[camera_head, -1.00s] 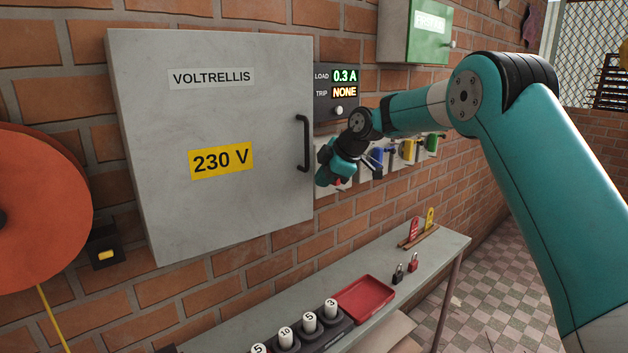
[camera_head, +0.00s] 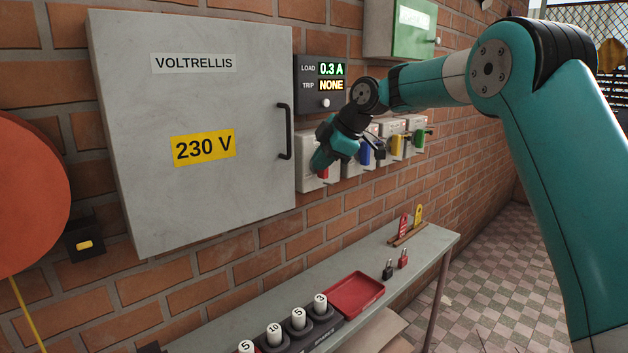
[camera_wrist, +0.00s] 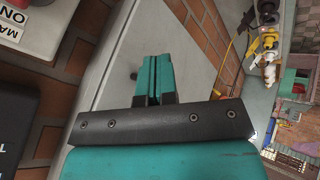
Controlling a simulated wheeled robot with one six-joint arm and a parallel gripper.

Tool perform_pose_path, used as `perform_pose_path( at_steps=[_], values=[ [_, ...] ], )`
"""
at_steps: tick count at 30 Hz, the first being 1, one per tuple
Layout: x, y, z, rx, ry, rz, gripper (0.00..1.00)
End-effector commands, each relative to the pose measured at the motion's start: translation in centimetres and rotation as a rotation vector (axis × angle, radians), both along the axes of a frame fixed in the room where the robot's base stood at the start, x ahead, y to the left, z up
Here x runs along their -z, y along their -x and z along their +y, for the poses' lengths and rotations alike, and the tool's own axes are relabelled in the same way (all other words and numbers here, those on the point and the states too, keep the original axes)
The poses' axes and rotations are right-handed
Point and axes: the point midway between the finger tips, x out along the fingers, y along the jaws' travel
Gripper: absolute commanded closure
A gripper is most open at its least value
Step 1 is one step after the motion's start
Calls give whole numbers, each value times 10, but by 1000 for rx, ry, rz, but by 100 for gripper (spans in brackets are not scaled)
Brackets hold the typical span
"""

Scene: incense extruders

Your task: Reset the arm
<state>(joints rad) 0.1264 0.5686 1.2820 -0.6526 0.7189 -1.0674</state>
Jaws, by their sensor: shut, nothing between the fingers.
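My gripper is shut and empty. In the wrist view its two teal fingers (camera_wrist: 152,65) are pressed together, with a grey panel behind them. In the head view my gripper (camera_head: 321,160) is in front of the leftmost wall switch box (camera_head: 306,176), just right of the cabinet door handle (camera_head: 286,132). It partly hides that box and its red lever. I cannot tell the gap between gripper and box. My arm is bent, reaching leftward from the right side of the picture.
The grey 230 V cabinet (camera_head: 205,75) is closed. More switch boxes with blue, yellow (camera_head: 396,144) and green levers line the wall. Below, a bench (camera_head: 425,243) holds a red tray (camera_head: 355,293), padlocks (camera_head: 388,270) and numbered fuses (camera_head: 298,320). The tiled floor (camera_head: 500,270) at right is clear.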

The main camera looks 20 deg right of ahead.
Motion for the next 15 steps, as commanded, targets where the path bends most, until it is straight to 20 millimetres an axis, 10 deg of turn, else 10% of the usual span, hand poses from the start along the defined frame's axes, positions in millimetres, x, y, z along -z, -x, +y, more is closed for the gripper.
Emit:
perform_pose_path(
  at_steps=[15],
  values=[
    [-47,20,-36,13,0,3,100]
  ],
)
